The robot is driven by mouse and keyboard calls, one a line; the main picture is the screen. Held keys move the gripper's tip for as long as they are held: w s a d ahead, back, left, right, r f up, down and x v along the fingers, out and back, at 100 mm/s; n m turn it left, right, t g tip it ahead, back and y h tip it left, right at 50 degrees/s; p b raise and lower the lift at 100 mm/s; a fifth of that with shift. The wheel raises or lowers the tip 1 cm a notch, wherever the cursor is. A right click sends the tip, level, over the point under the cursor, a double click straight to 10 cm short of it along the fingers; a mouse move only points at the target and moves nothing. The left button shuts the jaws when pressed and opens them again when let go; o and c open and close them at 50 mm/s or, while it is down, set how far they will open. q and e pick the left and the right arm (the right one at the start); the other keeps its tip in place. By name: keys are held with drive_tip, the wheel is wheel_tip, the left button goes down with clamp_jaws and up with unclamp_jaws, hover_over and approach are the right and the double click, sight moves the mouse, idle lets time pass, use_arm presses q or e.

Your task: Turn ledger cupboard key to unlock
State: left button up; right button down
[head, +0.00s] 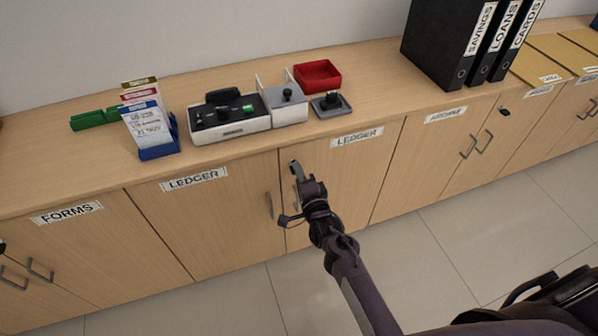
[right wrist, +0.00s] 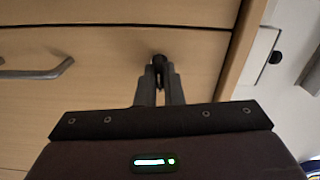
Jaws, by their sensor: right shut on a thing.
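The ledger cupboard has two pale wood doors; its right door (head: 350,185) is closed, under a LEDGER label (head: 357,137). My right gripper (head: 308,184) is at the left edge of this door, close to the door face. In the right wrist view, its two fingers (right wrist: 160,88) are closed together on a small dark key (right wrist: 159,61) at the door. The gripper hides the key in the head view, and how far the key is turned cannot be told. My left gripper is in neither view.
The left ledger door (head: 215,220) is closed, with a grey handle (head: 269,206). On the counter top (head: 230,155) stand a card holder (head: 150,130), a black-and-white device (head: 230,118), a red tray (head: 318,75) and black binders (head: 445,45).

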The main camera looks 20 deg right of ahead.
idle(0.4)
drive_tip(key=c, duration=1.6)
unclamp_jaws()
drive_tip(key=shift+o, duration=0.2)
drive_tip(key=shift+s, duration=0.1)
